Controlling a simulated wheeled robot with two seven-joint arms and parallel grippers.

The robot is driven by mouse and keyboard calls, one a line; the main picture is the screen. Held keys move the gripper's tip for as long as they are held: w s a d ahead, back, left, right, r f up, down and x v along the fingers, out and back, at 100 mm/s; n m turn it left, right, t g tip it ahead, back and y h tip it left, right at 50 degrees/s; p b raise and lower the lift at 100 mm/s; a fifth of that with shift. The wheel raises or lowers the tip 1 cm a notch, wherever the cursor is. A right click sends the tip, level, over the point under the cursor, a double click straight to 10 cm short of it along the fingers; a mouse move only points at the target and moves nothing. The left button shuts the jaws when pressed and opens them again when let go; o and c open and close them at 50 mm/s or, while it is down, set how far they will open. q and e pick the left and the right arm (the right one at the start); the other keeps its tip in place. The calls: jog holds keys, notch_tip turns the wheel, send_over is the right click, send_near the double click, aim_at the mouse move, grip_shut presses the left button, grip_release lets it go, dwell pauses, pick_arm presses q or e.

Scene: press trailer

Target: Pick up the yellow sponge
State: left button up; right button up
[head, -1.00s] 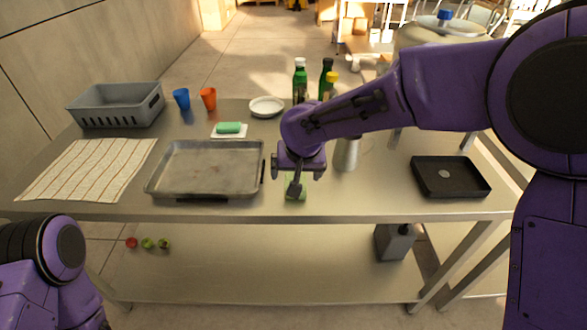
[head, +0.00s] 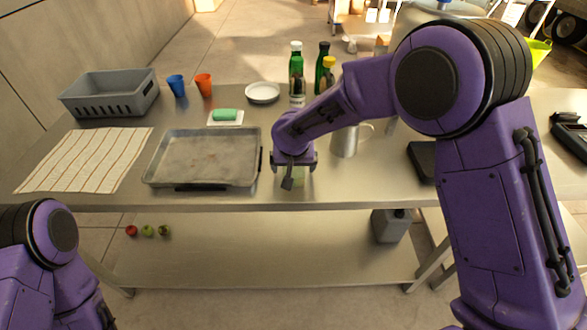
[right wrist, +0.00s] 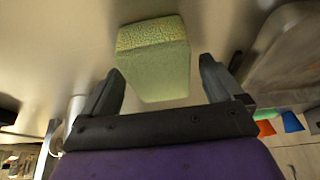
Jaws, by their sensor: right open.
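The sponge (right wrist: 153,58) is a pale yellow-green block with a rougher, yellower end face. In the right wrist view it sits on the steel table, between and slightly beyond the two fingers. In the head view only a little of the sponge (head: 299,177) shows behind my right gripper (head: 290,176), near the table's front edge. My right gripper is open, with its fingers (right wrist: 162,74) on either side of the sponge and visible space between. My left arm shows at the lower left; its gripper is out of view.
A metal baking tray (head: 203,158) lies just left of the right gripper. A steel jug (head: 344,142) and bottles (head: 296,70) stand to the right and behind. A black tray (head: 421,160) is partly hidden by my arm.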

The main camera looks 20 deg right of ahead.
jog(key=shift+s, duration=0.1)
jog(key=shift+w+f, duration=0.2)
jog(key=shift+f, duration=0.1)
dwell(0.3)
jog(key=c, duration=1.1)
